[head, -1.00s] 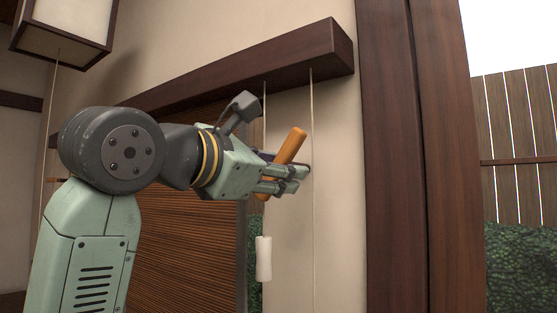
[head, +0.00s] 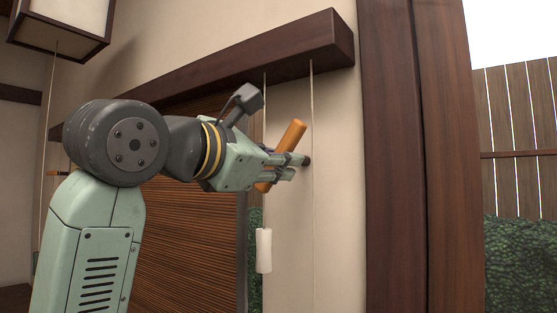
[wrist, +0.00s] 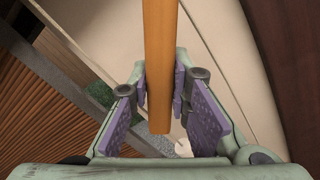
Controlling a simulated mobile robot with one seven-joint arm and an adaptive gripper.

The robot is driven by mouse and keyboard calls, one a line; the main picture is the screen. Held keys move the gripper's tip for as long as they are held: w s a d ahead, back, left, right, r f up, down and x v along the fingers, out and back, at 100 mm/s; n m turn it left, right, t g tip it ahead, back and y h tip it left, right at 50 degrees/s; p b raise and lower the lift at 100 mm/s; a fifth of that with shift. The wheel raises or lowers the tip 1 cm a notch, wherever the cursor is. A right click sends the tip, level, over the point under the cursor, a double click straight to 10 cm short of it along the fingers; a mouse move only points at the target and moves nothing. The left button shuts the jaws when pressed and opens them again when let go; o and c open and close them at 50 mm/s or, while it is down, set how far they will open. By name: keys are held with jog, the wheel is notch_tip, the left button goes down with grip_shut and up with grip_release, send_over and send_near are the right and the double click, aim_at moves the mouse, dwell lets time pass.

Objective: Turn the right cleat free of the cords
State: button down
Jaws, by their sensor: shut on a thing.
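The right cleat is an orange wooden bar (head: 292,136), tilted with its top to the right, in front of the pale wall. My gripper (head: 289,166) is shut on it around its middle. In the wrist view the cleat (wrist: 160,60) runs between the purple finger pads of my gripper (wrist: 160,84). One thin cord (head: 265,90) hangs behind my gripper, and another cord (head: 312,220) hangs just right of the fingertips. No cord is clearly seen wrapped on the cleat; its wall side is hidden by the fingers.
A white cylindrical weight (head: 264,251) hangs below the gripper. A dark wooden beam (head: 230,72) runs above, and a dark post (head: 392,160) stands to the right. A slatted blind (head: 190,250) is behind my arm. A lantern (head: 65,22) hangs upper left.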

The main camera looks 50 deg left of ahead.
jog(key=shift+n, duration=0.4)
jog(key=n+b, duration=0.1)
jog(key=n, duration=0.1)
jog(key=shift+n, duration=0.3)
jog(key=shift+d+n+b, duration=0.15)
jog(key=shift+n+b, duration=0.35)
jog(key=shift+n, duration=1.4)
jog(key=c, duration=1.5)
grip_release()
jog(key=v, duration=0.7)
jog(key=shift+s, duration=0.2)
